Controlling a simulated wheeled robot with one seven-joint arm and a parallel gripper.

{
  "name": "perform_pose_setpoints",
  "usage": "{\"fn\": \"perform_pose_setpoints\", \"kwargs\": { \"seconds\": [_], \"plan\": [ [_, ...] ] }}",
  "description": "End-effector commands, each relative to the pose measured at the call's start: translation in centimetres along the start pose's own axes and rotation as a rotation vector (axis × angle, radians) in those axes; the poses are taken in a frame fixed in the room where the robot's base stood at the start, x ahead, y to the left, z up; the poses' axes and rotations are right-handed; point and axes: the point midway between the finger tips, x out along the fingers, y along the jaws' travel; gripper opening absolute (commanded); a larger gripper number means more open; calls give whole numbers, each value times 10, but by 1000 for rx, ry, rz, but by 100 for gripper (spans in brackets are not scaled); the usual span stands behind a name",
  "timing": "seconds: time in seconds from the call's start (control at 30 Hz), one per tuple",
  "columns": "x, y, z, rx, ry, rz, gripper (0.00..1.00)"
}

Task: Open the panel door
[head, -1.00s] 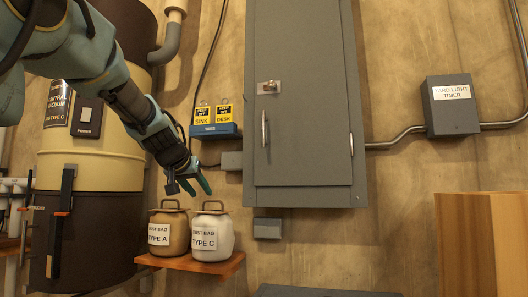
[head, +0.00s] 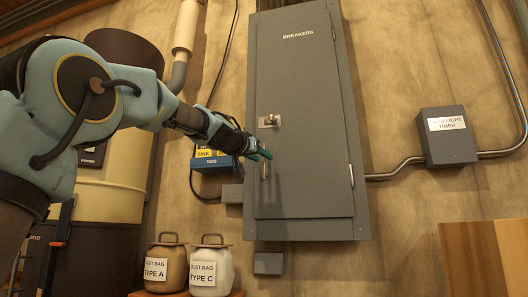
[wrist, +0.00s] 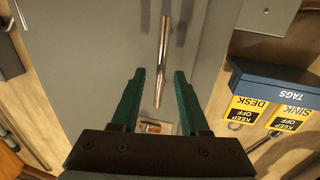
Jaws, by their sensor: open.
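The grey panel door (head: 305,110), labelled BREAKERS, is shut in its wall cabinet. A slim upright metal handle (head: 264,172) is on its left side, with a latch plate (head: 269,121) above it. My gripper (head: 262,154) is at the handle's upper part. In the wrist view, the green fingers of my gripper (wrist: 160,85) are open, and the handle (wrist: 163,50) runs into the gap between them. The wrist view is upside down, with the latch (wrist: 155,127) partly hidden behind the gripper's base. I cannot tell whether a finger touches the handle.
A blue tag rack (head: 212,163) with yellow KEEP OFF tags is left of the cabinet. Two dust bag jars (head: 166,268) (head: 211,270) stand below left. A timer box (head: 447,138) and conduit are right. A wooden block (head: 480,258) is lower right.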

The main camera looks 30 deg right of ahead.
Motion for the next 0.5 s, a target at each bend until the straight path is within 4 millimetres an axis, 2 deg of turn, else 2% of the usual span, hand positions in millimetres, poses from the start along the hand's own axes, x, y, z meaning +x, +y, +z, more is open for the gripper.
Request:
{"fn": "perform_pose_setpoints", "kwargs": {
  "seconds": [0.1,0.2,0.5],
  "plan": [
    [16,0,-3,-1,-1,1,45],
    [23,0,-2,0,0,0,45],
    [27,0,1,1,0,-1,45]
  ]
}}
